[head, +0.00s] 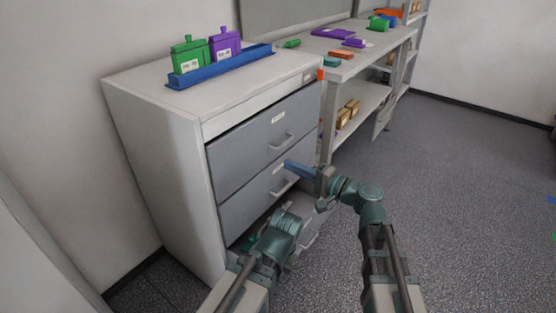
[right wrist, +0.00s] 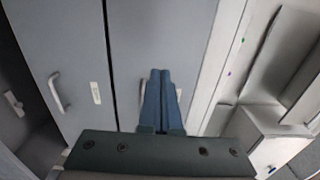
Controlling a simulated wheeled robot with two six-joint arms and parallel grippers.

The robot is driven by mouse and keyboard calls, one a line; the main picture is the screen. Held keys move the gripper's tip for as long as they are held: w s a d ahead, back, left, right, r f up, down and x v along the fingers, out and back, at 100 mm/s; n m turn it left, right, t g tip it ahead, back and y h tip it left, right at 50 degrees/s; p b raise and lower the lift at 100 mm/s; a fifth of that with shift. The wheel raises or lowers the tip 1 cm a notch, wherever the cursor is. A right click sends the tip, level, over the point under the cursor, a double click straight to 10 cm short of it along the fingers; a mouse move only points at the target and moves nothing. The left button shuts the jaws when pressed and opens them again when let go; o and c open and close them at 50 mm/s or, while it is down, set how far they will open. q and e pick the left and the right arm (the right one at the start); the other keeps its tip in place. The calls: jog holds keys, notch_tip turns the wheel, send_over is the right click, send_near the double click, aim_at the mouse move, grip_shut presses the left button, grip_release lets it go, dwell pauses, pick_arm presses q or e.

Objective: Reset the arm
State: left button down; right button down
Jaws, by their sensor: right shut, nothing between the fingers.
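My right gripper (head: 300,168) has blue fingers closed together, with nothing between them. It is in front of the grey drawer cabinet (head: 165,140), near the middle drawer's handle (head: 284,187). In the right wrist view the shut fingers (right wrist: 160,98) point at a grey drawer front and partly cover a handle; I cannot tell whether they touch it. My left arm (head: 277,232) comes up from the bottom in front of the lower drawers. Its fingers do not show.
A blue tray (head: 222,66) with green (head: 190,54) and purple (head: 225,43) battery-like packs stands on the cabinet. A bench (head: 368,60) holds several small items.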

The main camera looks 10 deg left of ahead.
jog(key=shift+v, duration=1.3)
jog(key=s+d+f+n+g+h, duration=0.2)
jog(key=s+f+g+h, duration=0.15)
jog(key=f, duration=0.35)
jog(key=s+d+f+n+g+h, duration=0.2)
jog(key=s+f+n+h, duration=0.15)
jog(key=f, duration=0.45)
jog(key=s+d+f+g+h, duration=0.1)
jog(key=s+d+f+h, duration=0.25)
jog(key=d, duration=0.35)
jog(key=s+d+f+g+h, duration=0.25)
jog(key=s+d+h, duration=0.2)
jog(key=d, duration=0.25)
jog(key=s+a+n+h, duration=0.2)
jog(key=s+a+n, duration=0.35)
jog(key=a, duration=0.55)
notch_tip(320, 180, up, 29)
jog(key=m+p, duration=0.1)
jog(key=p, duration=2.9)
